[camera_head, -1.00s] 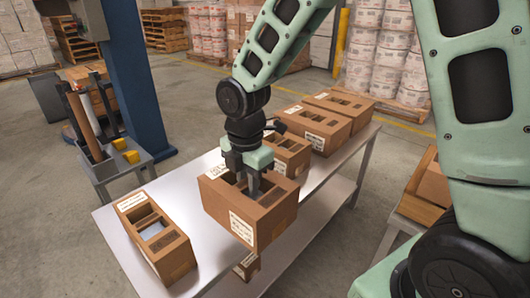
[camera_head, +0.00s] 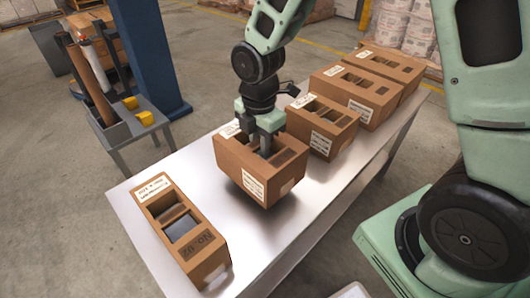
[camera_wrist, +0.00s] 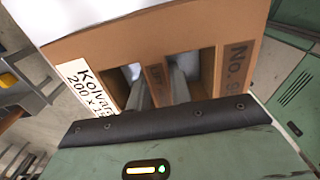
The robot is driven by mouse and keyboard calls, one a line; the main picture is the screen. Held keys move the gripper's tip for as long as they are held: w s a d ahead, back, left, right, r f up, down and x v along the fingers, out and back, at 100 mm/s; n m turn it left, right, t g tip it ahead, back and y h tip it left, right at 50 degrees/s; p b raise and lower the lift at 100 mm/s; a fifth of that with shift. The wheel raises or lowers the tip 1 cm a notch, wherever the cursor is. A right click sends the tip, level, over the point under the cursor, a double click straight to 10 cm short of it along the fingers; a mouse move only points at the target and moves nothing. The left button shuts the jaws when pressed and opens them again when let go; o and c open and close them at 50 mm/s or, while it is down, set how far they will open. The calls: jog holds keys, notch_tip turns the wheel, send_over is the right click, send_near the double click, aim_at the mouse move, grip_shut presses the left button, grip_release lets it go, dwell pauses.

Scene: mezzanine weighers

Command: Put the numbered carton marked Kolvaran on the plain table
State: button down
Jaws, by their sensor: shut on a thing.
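The held brown carton (camera_head: 245,183) is over the steel table (camera_head: 287,222) in the head view. In the wrist view, this carton (camera_wrist: 195,32) has a white label starting "Kolva" and a printed "No." whose digits are partly cut off. My gripper (camera_head: 265,151) points down into its open top and is shut on its middle divider, as the wrist view also shows at the gripper (camera_wrist: 160,90). The carton is about level and looks slightly above the tabletop, but I cannot tell whether its bottom touches.
A carton (camera_head: 207,262) printed "NO. 02" stands at the table's near left. A smaller carton (camera_head: 322,113) and two larger ones, middle (camera_head: 372,110) and far (camera_head: 392,62), line the far side. Bare tabletop lies in front. A grey stand (camera_head: 128,127) and blue column (camera_head: 150,60) are left.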

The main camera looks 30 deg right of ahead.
notch_tip(320, 180, down, 4)
jog(key=shift+f+b, duration=0.1)
jog(key=shift+b, duration=0.4)
jog(key=c, duration=1.3)
grip_release()
jog(key=shift+o, duration=0.2)
